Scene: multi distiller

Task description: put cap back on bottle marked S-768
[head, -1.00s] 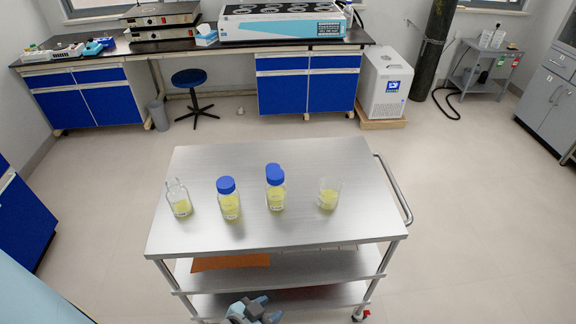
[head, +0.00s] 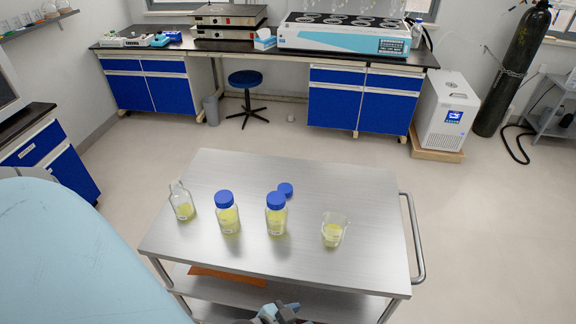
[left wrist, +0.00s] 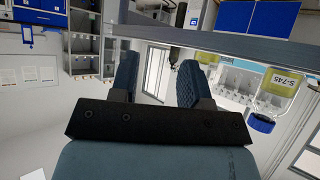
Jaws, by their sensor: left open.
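On the steel cart in the head view stands an uncapped glass bottle (head: 182,206) with yellow liquid, at the left. Two bottles with blue caps stand to its right, the left capped bottle (head: 227,216) and the right capped bottle (head: 276,217). A loose blue cap (head: 286,189) lies just behind the right one. Labels are too small to read there. The left wrist view, upside down, shows a blue-capped bottle marked S-745 (left wrist: 284,92). My left gripper (left wrist: 156,72) is open and empty. A gripper's top shows at the head view's bottom edge, below the cart top.
A beaker (head: 334,231) with yellow liquid stands at the right of the cart top (head: 200,263). The cart has a side handle (head: 412,238) and lower shelves. Bare steel lies in front of the bottles.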

